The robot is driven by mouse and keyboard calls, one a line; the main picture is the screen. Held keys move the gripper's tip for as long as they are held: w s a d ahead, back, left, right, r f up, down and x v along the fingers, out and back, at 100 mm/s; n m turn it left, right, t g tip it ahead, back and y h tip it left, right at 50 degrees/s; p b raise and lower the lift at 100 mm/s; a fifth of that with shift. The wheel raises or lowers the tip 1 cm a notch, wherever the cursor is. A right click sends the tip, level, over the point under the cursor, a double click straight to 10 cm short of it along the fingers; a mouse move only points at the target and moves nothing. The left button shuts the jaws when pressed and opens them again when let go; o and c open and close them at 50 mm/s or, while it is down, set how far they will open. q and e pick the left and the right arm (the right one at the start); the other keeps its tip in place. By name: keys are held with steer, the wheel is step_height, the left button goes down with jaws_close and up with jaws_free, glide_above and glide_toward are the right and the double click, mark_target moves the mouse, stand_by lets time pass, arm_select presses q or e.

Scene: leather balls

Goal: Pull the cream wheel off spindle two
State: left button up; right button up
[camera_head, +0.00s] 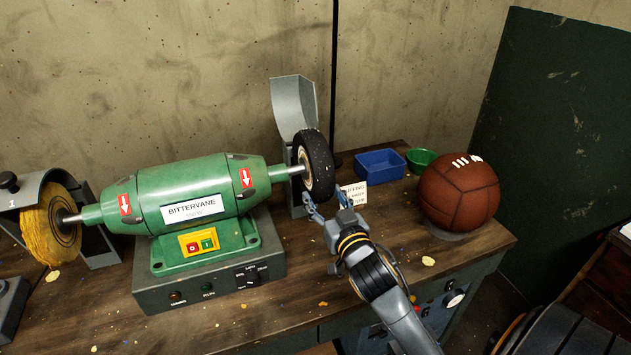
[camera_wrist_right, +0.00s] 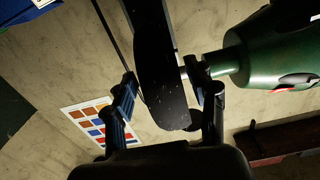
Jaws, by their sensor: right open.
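A green two-ended machine (camera_head: 190,190) stands on the bench. Its right spindle carries a black wheel (camera_head: 318,163) with a pale hub; no cream wheel shows there. The left spindle, by a guard marked 1, carries a yellow cloth-like wheel (camera_head: 45,232). My right gripper (camera_head: 328,204) is open at the lower edge of the black wheel. In the right wrist view the black wheel (camera_wrist_right: 160,85) lies between my open fingers (camera_wrist_right: 160,88), one on each side of its rim. I cannot tell if either finger touches it. My left gripper is out of view.
A grey guard (camera_head: 294,108) stands behind the black wheel. A small sign (camera_head: 354,193), a blue tray (camera_head: 381,164) and a green bowl (camera_head: 420,160) are to its right. A brown leather ball (camera_head: 458,193) rests near the bench's right end.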

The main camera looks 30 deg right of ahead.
steer(key=x, duration=0.6)
steer(key=shift+w+p, duration=0.2)
steer(key=shift+p, duration=0.2)
jaws_close()
